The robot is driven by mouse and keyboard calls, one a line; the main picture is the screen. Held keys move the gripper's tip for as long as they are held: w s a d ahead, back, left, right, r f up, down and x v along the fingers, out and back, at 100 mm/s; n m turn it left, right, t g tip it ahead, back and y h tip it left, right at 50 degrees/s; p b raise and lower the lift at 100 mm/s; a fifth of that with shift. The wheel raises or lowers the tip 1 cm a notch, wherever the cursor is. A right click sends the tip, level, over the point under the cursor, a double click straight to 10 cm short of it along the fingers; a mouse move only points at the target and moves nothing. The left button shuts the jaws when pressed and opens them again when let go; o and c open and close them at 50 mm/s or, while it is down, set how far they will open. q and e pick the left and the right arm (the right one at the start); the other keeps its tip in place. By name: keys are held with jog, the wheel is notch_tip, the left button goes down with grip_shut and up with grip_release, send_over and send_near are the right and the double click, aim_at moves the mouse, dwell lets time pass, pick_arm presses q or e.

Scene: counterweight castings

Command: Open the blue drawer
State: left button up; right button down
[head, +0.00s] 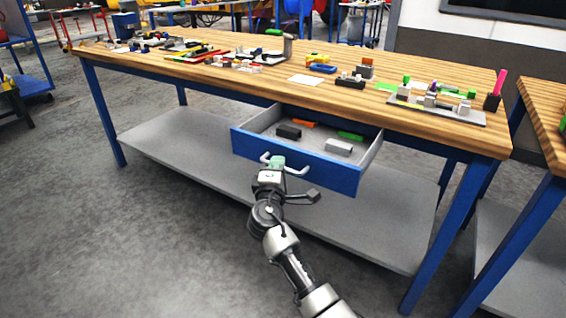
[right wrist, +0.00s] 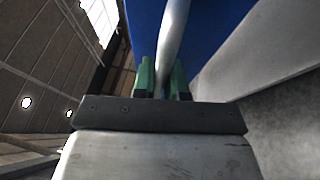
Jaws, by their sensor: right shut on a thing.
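The blue drawer (head: 336,176) under the wooden workbench is pulled out, and its inside shows in the head view. It holds a black block (head: 289,131), an orange piece (head: 304,123), a green piece (head: 350,135) and a light grey block (head: 339,147). A pale bar handle (head: 297,170) is on its front. My right gripper (head: 277,162) is shut on the handle at its left part. In the right wrist view the handle (right wrist: 174,45) runs between the green fingers of the gripper (right wrist: 163,80), with the blue front (right wrist: 145,25) behind. My left gripper is not in view.
The workbench top (head: 305,92) carries many small parts and tools. A grey lower shelf (head: 375,225) lies beneath the drawer, between blue legs. Another bench (head: 545,110) stands close at the right. The grey floor in front is open.

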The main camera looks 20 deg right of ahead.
jog(key=shift+s+a, duration=0.9)
jog(key=shift+a, duration=0.25)
jog(key=shift+s+a, duration=0.85)
jog(key=shift+a, duration=0.25)
jog(key=c, duration=1.2)
grip_release()
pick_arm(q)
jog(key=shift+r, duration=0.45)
pick_arm(e)
jog(key=v, duration=1)
jog(key=shift+s+a+f, duration=0.15)
jog(key=shift+s+a, duration=0.05)
jog(key=shift+s, duration=0.15)
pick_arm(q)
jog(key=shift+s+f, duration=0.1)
pick_arm(e)
jog(key=shift+f, duration=0.1)
